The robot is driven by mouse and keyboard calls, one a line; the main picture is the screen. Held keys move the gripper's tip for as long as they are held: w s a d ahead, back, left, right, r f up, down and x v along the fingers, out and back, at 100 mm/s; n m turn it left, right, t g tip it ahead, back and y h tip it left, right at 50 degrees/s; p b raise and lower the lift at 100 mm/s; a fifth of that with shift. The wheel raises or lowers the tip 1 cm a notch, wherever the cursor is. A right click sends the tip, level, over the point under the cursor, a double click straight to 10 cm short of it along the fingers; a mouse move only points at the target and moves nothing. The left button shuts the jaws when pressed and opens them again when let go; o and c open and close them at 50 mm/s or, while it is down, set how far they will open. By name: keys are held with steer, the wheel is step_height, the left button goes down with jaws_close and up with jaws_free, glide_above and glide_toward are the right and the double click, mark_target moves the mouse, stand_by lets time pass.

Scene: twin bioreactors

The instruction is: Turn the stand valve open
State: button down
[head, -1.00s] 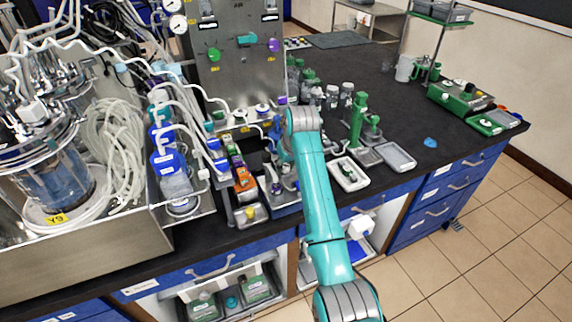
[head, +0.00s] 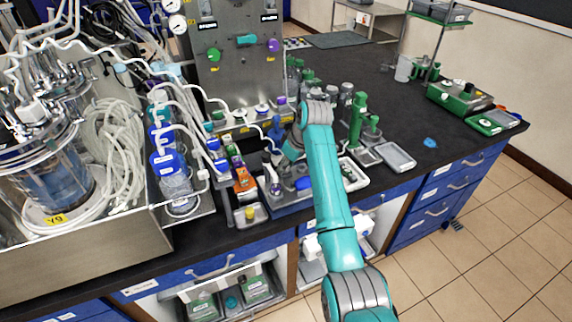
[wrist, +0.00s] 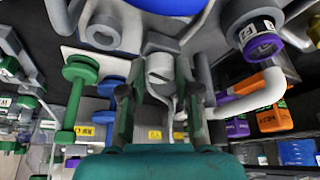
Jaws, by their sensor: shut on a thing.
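In the wrist view my gripper (wrist: 161,92) has its dark fingers on both sides of a pale grey rounded piece (wrist: 160,68) and is shut on it. This piece seems to be the stand valve's handle; its full shape and turn angle are hard to tell. A large blue round part (wrist: 150,28) lies just beyond it. In the head view, my teal wrist is beside an upright blue fitting (head: 277,130) in front of the steel panel (head: 235,85). The fingers and the held piece cannot be made out there.
A green dumbbell-shaped part (wrist: 78,98) is left of the fingers, and a white tube (wrist: 255,96) passes close on the right. A purple-ended port (wrist: 262,46) is at upper right. Bottles with blue caps (head: 170,163) crowd the bench's left. The bench (head: 400,125) is clearer at right.

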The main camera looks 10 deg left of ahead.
steer(key=shift+w+n+g, duration=0.15)
steer(key=shift+n+g, duration=0.65)
steer(key=shift+n, duration=1.1)
steer(key=shift+y, duration=0.3)
steer(key=c, duration=1.1)
jaws_free()
steer(key=v, duration=1.2)
